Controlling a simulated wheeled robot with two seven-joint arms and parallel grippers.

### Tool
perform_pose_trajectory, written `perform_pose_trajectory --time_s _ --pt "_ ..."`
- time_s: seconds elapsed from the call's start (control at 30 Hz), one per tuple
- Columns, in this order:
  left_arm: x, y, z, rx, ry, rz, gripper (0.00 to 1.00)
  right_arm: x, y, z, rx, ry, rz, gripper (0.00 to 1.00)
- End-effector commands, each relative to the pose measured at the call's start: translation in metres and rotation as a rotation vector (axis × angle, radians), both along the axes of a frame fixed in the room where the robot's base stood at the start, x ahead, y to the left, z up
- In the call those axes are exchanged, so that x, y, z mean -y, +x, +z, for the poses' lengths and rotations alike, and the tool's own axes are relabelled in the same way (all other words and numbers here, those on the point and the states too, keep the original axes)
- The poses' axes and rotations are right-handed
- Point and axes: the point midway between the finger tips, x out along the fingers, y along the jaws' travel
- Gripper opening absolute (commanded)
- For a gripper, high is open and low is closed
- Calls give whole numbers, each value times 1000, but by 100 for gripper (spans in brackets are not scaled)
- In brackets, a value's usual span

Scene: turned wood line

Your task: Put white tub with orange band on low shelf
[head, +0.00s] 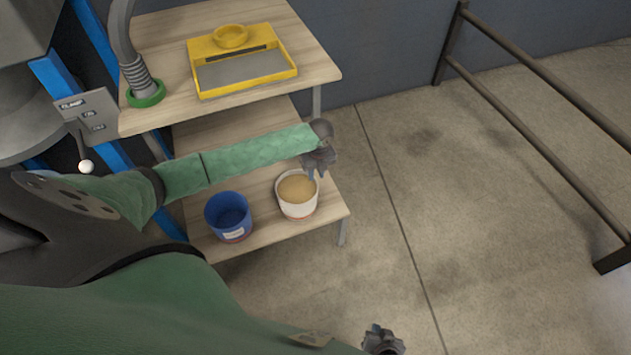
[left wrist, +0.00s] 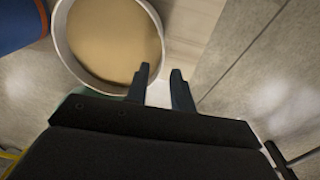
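The white tub (head: 297,209), with tan contents and a reddish mark low on its side, stands upright on the low shelf (head: 262,245) near its front right. Its orange band cannot be made out clearly. My left gripper (head: 316,173) is over the tub's far right rim. In the left wrist view the tub (left wrist: 108,42) fills the upper left. There the fingers of my left gripper (left wrist: 160,74) are apart, one over the tub's inside and one outside the rim. My right gripper (head: 382,338) is at the bottom edge, far from the tub; its fingers are unclear.
A blue tub (head: 228,217) stands on the low shelf just left of the white tub. The upper shelf (head: 170,50) holds a yellow tray (head: 243,88) and a hose end with a green ring (head: 146,96). A dark railing (head: 540,80) stands right; the floor between is clear.

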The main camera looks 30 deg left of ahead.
Motion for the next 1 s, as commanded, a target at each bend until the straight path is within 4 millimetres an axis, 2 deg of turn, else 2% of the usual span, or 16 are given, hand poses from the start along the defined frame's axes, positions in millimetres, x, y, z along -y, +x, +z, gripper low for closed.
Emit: perform_pose_trajectory --time_s 0.1,0.2,0.3,0.4,0.47,0.57,0.8,1.0 --pt "0 1 20 1 1 -2 24 0 -1 1 -3 -1 1 0" --pt "1 2 31 0 1 0 24 0 -3 1 -8 -1 2 0" --pt "2 2 39 0 0 0 24 0 -3 2 -9 -1 2 0" --pt "6 -1 38 2 -7 8 24 0 -3 3 -9 0 2 0" --pt "14 -5 31 9 -17 30 24 0 -3 3 -9 0 2 0" --pt "38 -18 10 33 -57 101 24 0 -2 3 -8 0 2 0" --pt "116 -65 -50 103 -210 395 24 -1 0 5 -5 0 2 0" --pt "172 -111 -87 132 -347 675 24 -1 2 6 -2 0 2 0"
